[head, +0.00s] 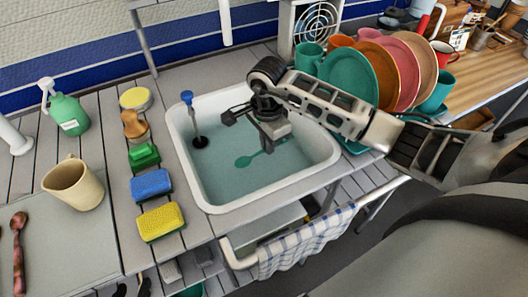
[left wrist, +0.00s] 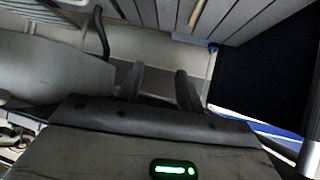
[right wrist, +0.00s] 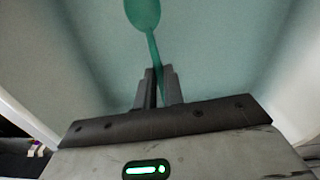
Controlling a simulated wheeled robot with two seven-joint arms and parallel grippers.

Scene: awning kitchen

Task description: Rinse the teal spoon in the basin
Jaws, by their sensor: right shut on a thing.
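The teal spoon (head: 244,161) is in the white basin (head: 215,207), which holds bluish water. Its bowl points left in the head view and away from the fingers in the right wrist view (right wrist: 143,12). My right gripper (head: 267,147) reaches down inside the basin. In the right wrist view its fingers (right wrist: 160,75) are shut on the spoon's handle. I cannot tell exactly how deep the spoon lies in the water. My left gripper (left wrist: 158,82) shows only in its wrist view, with its fingers apart and nothing between them, away from the basin.
A blue-topped plug stick (head: 188,110) stands at the basin's left. A beige mug (head: 74,184) stands there too. Plates (head: 350,76) fill a rack behind.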

